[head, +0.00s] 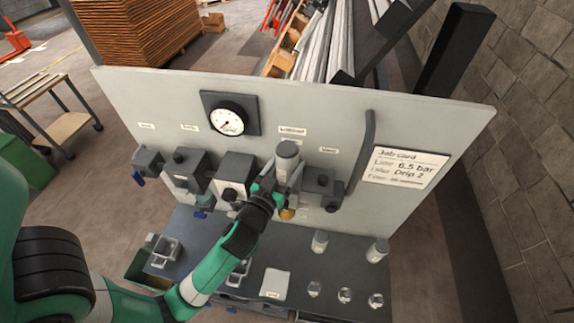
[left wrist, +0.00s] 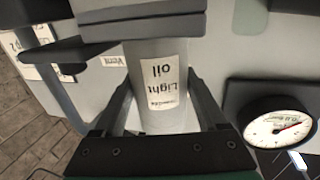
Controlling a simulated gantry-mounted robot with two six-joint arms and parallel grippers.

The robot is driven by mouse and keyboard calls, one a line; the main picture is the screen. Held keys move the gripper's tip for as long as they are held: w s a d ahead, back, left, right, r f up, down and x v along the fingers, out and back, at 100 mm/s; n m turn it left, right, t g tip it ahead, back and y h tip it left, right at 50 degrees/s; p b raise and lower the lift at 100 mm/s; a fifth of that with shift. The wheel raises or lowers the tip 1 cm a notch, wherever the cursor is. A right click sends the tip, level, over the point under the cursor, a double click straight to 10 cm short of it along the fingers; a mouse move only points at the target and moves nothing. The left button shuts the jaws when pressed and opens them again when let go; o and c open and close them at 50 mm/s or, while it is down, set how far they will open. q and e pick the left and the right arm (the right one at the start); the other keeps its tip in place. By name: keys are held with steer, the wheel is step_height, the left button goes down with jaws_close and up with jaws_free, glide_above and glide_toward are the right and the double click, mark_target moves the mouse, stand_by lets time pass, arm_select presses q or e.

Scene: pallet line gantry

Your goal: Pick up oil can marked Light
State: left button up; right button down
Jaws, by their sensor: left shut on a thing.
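A pale can with a white label reading "Light oil", upside down in the picture, fills the middle of the left wrist view (left wrist: 150,95). My left gripper (left wrist: 158,108) is shut on this can, with one dark finger on each side of it. In the head view the can (head: 287,165) is in front of the grey panel, under the "Lubricator" label, and my left gripper (head: 278,188) is around its lower part. Whether the can touches the unit behind it cannot be told. My right gripper is not in view.
The panel (head: 270,90) carries a pressure gauge (head: 229,120), several dark units and a job card (head: 403,166). Two pale bottles stand on the bench, one near the middle (head: 320,242) and one at the right (head: 377,251).

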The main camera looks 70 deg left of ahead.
mark_target(287, 147)
arm_select(q)
jaws_close()
step_height(287, 147, up, 10)
steer(key=shift+r+p, duration=0.1)
steer(key=shift+p, duration=1)
